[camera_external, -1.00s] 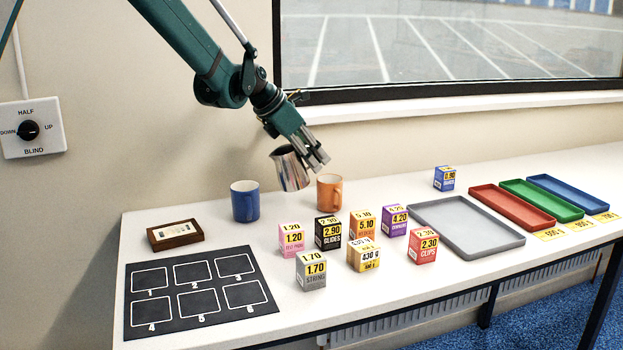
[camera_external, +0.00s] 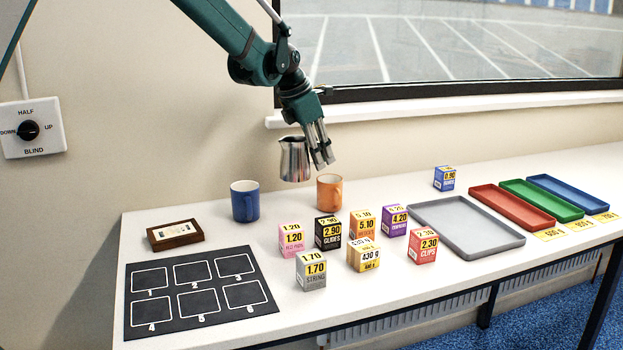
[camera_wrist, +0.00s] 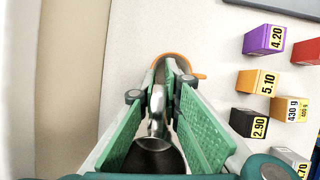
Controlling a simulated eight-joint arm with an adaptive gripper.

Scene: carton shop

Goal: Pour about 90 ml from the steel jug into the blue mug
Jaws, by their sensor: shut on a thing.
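The steel jug (camera_external: 294,160) is held upright in the air, between and above the two mugs. My gripper (camera_external: 321,152) is shut on the jug, at its right side. In the wrist view the jug (camera_wrist: 155,155) shows between the green finger pads (camera_wrist: 158,115), with its handle in the grip and a dark opening. The level inside cannot be told. The blue mug (camera_external: 245,202) stands upright on the table, left of and below the jug. Its inside is mostly hidden. In the wrist view the blue mug is not seen.
An orange mug (camera_external: 329,193) stands just below my gripper; it also shows in the wrist view (camera_wrist: 172,66). Several small price-marked boxes (camera_external: 328,233) stand in front. A wooden block (camera_external: 175,234) and a black numbered mat (camera_external: 200,290) lie left. Trays (camera_external: 465,228) lie right.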

